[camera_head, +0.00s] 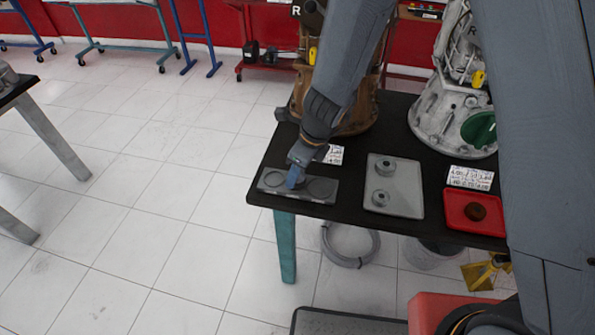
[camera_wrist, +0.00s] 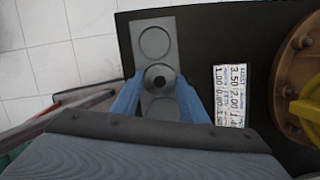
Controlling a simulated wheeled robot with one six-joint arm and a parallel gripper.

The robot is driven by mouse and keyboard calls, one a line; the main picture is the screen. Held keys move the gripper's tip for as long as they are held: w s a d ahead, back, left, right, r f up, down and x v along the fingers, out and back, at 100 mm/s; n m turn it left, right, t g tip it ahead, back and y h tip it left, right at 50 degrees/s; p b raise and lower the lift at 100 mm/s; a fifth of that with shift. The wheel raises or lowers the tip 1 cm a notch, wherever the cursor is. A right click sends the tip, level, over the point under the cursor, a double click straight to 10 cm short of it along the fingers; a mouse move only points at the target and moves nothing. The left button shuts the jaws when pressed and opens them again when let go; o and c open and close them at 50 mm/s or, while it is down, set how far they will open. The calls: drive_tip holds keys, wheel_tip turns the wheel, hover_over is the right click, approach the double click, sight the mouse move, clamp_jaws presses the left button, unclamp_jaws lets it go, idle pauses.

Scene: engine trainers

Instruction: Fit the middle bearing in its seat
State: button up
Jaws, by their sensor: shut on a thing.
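The grey seat plate (camera_head: 322,188) lies at the left front of the black table and has round seats in a row. It also shows in the wrist view (camera_wrist: 153,24), with one empty seat beyond my fingers and another partly visible between them. My gripper (camera_head: 294,183) points down at the plate's middle. In the wrist view my gripper's blue fingers (camera_wrist: 158,82) are shut on the middle bearing (camera_wrist: 159,76), a dark ring with a black centre. The bearing is over the middle seat; I cannot tell whether it touches or sits in it. My fingers mostly hide it in the head view.
A grey tray (camera_head: 408,204) with two bearings (camera_head: 385,168) stands to the right. A red tray (camera_head: 468,225) holds a brown round part (camera_head: 476,211). Brown (camera_head: 358,118) and grey (camera_head: 440,120) engine housings stand behind. A paper label (camera_wrist: 230,90) lies beside the plate.

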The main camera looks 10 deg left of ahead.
drive_tip(key=shift+f+b, duration=0.4)
idle(0.4)
drive_tip(key=o, duration=1.2)
drive_tip(key=shift+o, duration=0.2)
drive_tip(key=p+v, duration=0.2)
drive_tip(key=v, duration=0.5)
drive_tip(key=shift+r, duration=0.45)
drive_tip(key=shift+d, duration=0.1)
drive_tip(key=s+d+r+n+h, duration=0.1)
drive_tip(key=s+d+r+n, duration=0.2)
drive_tip(key=d+n, duration=0.4)
drive_tip(key=s+d+r+n+h, duration=0.1)
drive_tip(key=s+d+r+n, duration=0.1)
drive_tip(key=d+n, duration=0.5)
drive_tip(key=s+d+r+n+h, duration=0.1)
drive_tip(key=s+d+r+n, duration=0.2)
drive_tip(key=d+n, duration=0.5)
drive_tip(key=d+r, duration=0.1)
drive_tip(key=d, duration=0.3)
drive_tip(key=shift+s+b, duration=0.3)
drive_tip(key=shift+b, duration=0.1)
